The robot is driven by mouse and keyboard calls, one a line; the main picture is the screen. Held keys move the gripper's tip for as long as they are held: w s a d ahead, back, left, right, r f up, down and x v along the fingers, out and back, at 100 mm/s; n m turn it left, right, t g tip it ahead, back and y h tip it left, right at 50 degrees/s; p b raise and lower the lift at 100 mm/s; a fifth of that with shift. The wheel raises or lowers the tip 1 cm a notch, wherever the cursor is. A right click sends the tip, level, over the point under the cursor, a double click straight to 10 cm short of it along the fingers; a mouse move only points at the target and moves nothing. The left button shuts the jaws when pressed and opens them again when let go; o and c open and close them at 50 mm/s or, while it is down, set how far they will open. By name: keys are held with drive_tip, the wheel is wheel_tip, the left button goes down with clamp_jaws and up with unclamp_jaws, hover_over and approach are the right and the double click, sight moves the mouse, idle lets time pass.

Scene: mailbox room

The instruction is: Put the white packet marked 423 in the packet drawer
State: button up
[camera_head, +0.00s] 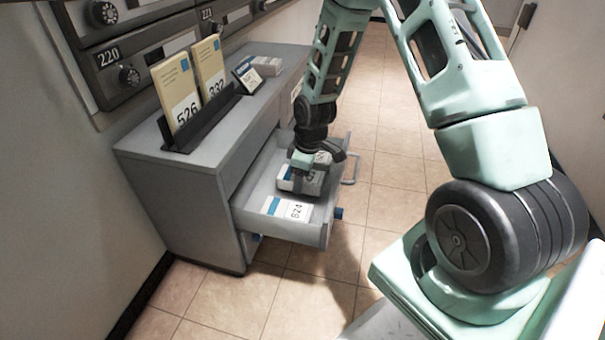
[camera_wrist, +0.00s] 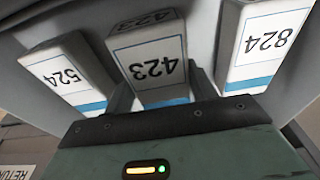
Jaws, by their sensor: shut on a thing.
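The white packet marked 423 (camera_wrist: 155,60) is between my gripper's fingers (camera_wrist: 160,95) in the wrist view, with a blue band at its near end. My gripper (camera_head: 303,168) is shut on it, down inside the open grey drawer (camera_head: 270,232). In the head view a white and blue packet (camera_head: 292,184) shows just under the gripper, partly covered by it. I cannot tell whether the 423 packet touches the drawer floor. The packet marked 824 (camera_head: 288,208) lies flat in the drawer and is to the right in the wrist view (camera_wrist: 262,45). The packet marked 524 (camera_wrist: 65,72) is to the left there.
A small sign (camera_head: 248,74) and a grey-white stack (camera_head: 266,65) are behind. Mailboxes (camera_head: 130,65) line the wall. The tiled floor (camera_head: 395,175) beside the drawer is clear.

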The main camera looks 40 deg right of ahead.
drive_tip(key=o, duration=1.1)
drive_tip(key=shift+o, duration=0.2)
